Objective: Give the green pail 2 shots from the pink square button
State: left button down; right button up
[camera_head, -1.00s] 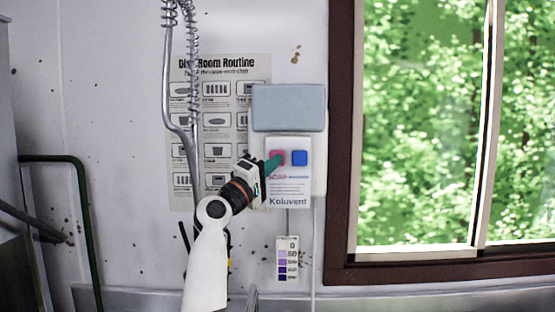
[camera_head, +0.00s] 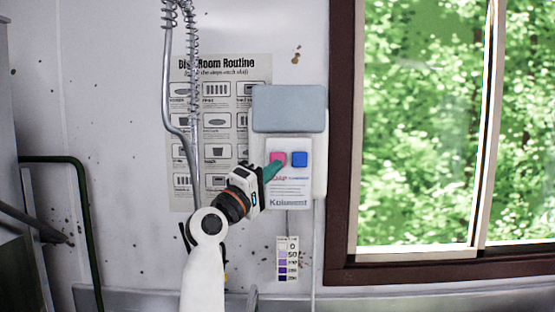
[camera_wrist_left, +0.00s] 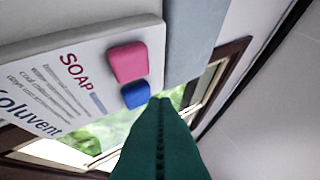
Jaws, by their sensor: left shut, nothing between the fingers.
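The pink square button (camera_head: 277,157) is on the white soap dispenser panel (camera_head: 290,190) on the wall, left of a blue square button (camera_head: 299,158). My left gripper (camera_head: 274,168) has green fingers, shut and empty, with the tips just below the pink button in the head view. Whether the tips touch the panel is hard to tell. The green pail and my right gripper are not in view.
A grey-blue box (camera_head: 289,108) sits above the buttons. A coiled hose and pipe (camera_head: 188,130) hang at the left before a poster (camera_head: 218,90). A colour chart (camera_head: 287,258) hangs below. A dark-framed window (camera_head: 341,150) is at the right.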

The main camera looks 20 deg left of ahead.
pick_arm(q)
jog(key=shift+s+d, duration=0.25)
jog(key=shift+s, duration=0.65)
